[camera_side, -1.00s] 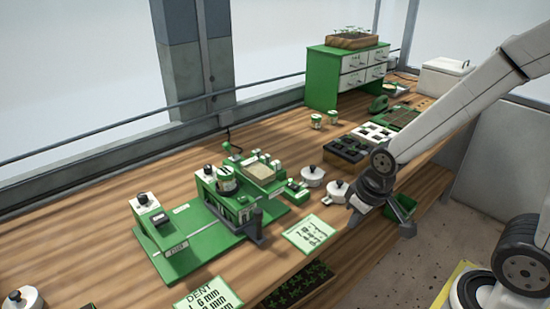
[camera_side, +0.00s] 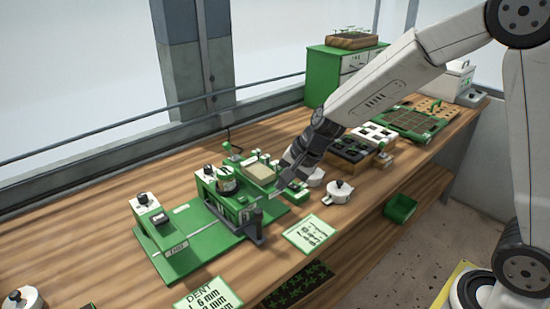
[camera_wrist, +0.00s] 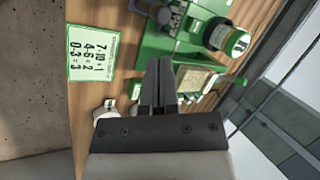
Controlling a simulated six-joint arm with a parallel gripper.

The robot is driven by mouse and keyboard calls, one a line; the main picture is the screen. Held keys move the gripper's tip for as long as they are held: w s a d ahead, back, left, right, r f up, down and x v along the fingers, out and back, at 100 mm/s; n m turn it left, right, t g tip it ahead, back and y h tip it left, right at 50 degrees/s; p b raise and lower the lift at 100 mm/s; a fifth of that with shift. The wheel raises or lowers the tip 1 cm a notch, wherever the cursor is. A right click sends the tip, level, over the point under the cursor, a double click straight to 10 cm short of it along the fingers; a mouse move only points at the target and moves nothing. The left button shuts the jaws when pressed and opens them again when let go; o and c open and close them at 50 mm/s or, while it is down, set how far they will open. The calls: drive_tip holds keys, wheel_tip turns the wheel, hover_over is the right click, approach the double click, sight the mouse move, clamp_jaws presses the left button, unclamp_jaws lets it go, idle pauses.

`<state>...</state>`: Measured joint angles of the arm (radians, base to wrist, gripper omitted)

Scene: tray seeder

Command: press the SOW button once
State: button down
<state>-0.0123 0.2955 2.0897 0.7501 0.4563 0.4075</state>
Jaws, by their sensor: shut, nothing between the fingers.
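I cannot make out which part is the SOW button; no such label is readable. My gripper (camera_side: 277,190) is shut and empty, just above the right end of the seeder. In the wrist view my shut fingers (camera_wrist: 158,68) point toward the seeder's green parts, near the tan block (camera_wrist: 198,82) and the jar (camera_wrist: 230,40).
A white lidded pot (camera_side: 338,192) stands right of the gripper. Black trays (camera_side: 347,150) and a green drawer cabinet (camera_side: 322,78) are further back.

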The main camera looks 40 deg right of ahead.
sight(238, 197)
drive_tip(key=w+a+r+m+t+y, duration=0.2)
drive_tip(key=w+a+r+m, duration=0.1)
drive_tip(key=w+m, duration=0.4)
drive_tip(key=w, duration=0.3)
drive_tip(key=shift+w+a+r+y, duration=0.15)
drive_tip(key=shift+a+r+y, duration=0.05)
drive_tip(key=shift+y, duration=0.1)
drive_tip(key=shift+f, duration=0.1)
drive_tip(key=shift+f, duration=4.3)
drive_tip(key=shift+f, duration=0.95)
drive_tip(key=shift+r, duration=0.9)
drive_tip(key=shift+r, duration=0.1)
